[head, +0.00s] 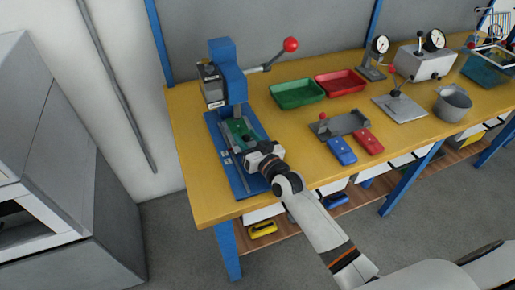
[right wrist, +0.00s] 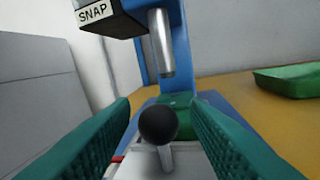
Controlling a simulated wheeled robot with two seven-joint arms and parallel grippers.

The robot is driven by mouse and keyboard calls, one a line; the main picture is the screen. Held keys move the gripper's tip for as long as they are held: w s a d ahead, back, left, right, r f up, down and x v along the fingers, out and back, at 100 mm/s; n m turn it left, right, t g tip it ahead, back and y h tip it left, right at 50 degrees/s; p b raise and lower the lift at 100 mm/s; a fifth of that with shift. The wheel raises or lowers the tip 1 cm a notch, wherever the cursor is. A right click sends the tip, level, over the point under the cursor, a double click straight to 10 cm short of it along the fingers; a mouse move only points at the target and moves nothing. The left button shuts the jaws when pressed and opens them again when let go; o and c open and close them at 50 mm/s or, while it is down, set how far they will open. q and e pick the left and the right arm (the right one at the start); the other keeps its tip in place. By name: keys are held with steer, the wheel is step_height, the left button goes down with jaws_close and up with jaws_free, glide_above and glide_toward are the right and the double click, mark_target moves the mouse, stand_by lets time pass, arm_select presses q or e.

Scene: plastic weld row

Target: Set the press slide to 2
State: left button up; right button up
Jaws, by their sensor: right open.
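The blue press (head: 229,75) stands at the left end of the workbench, with a red-ball lever (head: 290,45) reaching right. Its slide (head: 240,130) is green and lies on the blue base under the ram. My right gripper (head: 253,155) is over the front part of the slide. In the right wrist view, its green fingers are open on either side of a black ball knob (right wrist: 158,124) on a pale stem, with gaps at both sides. The ram (right wrist: 161,43) hangs above and behind the knob. The slide's number marks are not readable. My left gripper is not in view.
A green tray (head: 297,94) and a red tray (head: 341,83) lie right of the press. A grey fixture (head: 345,124), blue block (head: 342,151) and red block (head: 369,141) lie nearer the front edge. A grey pot (head: 453,104) stands further right.

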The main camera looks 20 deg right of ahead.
steer(key=v, duration=1.1)
